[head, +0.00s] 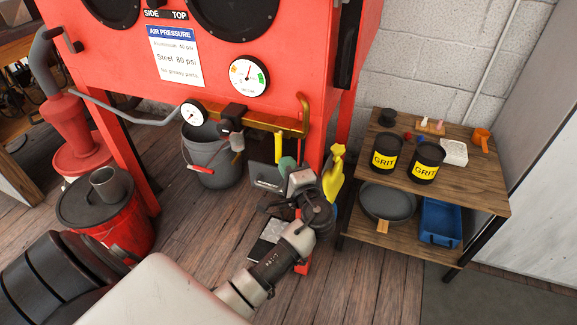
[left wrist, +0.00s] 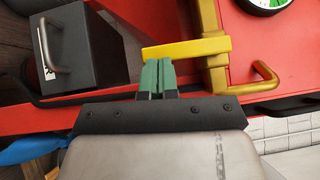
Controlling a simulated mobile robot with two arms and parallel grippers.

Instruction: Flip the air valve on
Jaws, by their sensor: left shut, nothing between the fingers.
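The air valve's yellow lever (head: 278,147) hangs down from the brass pipe (head: 262,122) on the front of the red cabinet. In the left wrist view the lever (left wrist: 185,49) stands square across the pipe (left wrist: 208,30). My left gripper (head: 287,163) is just below the lever, its green fingers shut with nothing between them. In the left wrist view the fingertips (left wrist: 158,64) are right at the lever's free end. I cannot tell whether they touch it. My right gripper is not in view.
The red cabinet (head: 110,50) has dials and a pressure sign. A grey bucket (head: 214,170) stands below it, and a grey box with a handle (left wrist: 80,50) is close by. A wooden shelf (head: 463,178) with grit cans stands farther right.

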